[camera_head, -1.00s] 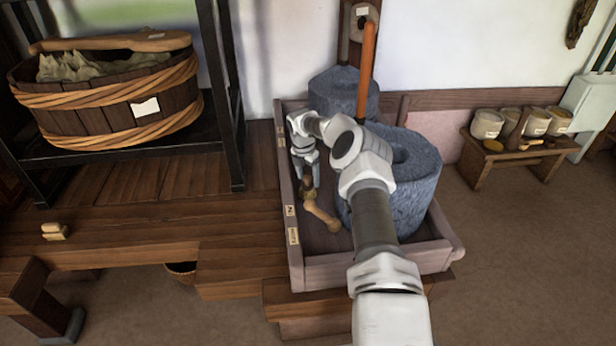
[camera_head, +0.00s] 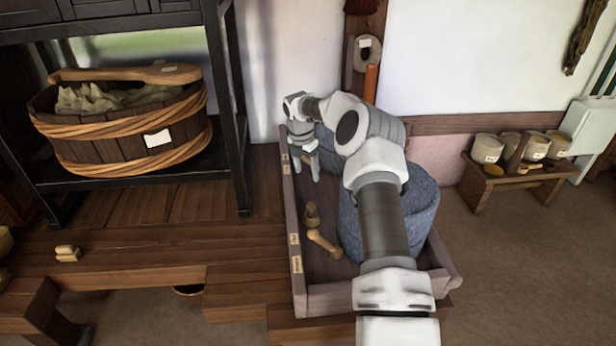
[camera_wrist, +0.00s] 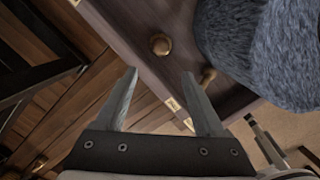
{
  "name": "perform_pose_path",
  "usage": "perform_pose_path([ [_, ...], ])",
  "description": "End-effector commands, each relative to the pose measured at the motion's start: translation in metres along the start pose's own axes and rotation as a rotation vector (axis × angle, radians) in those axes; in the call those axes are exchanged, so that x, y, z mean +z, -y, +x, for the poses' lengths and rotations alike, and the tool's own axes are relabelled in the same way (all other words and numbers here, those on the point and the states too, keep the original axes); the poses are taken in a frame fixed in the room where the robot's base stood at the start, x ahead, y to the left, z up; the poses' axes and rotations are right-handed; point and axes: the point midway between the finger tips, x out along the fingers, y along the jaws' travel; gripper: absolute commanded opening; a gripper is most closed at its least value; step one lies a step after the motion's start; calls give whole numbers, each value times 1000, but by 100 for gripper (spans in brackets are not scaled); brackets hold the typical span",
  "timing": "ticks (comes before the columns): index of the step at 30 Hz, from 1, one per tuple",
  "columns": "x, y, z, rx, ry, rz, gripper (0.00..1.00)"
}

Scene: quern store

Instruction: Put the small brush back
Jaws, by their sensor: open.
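A small tan-brown upright piece (camera_head: 312,215), which looks like the small brush, stands in the wooden tray (camera_head: 375,299), near its left wall. A light wooden handled tool (camera_head: 323,242) lies just in front of it. In the wrist view the upright piece shows from above as a round brown top (camera_wrist: 160,45), beyond my fingertips; part of the other tool (camera_wrist: 208,76) shows to its right. My gripper (camera_head: 315,173) is open and empty, above the tray's left side and apart from the piece. It also shows in the wrist view (camera_wrist: 160,74).
Grey millstones fill the tray's right side; the front one (camera_head: 422,210) is partly behind my arm. Pale labels (camera_head: 296,264) mark the tray's left wall. A rope-bound tub (camera_head: 120,140) stands left, a low bench with pots (camera_head: 487,150) right.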

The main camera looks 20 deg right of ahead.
Motion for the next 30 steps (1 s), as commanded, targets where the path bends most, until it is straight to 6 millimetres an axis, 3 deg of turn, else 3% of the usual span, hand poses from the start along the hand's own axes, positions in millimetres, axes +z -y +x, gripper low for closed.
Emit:
perform_pose_path([
  [5, -6, -4, -25, 7, 13, 24, 71],
  [14, -57, -1, -138, 51, 88, 274, 71],
  [21, -107, 33, -220, 107, 125, 559, 71],
  [30, -169, 104, -291, 207, 111, 978, 71],
])
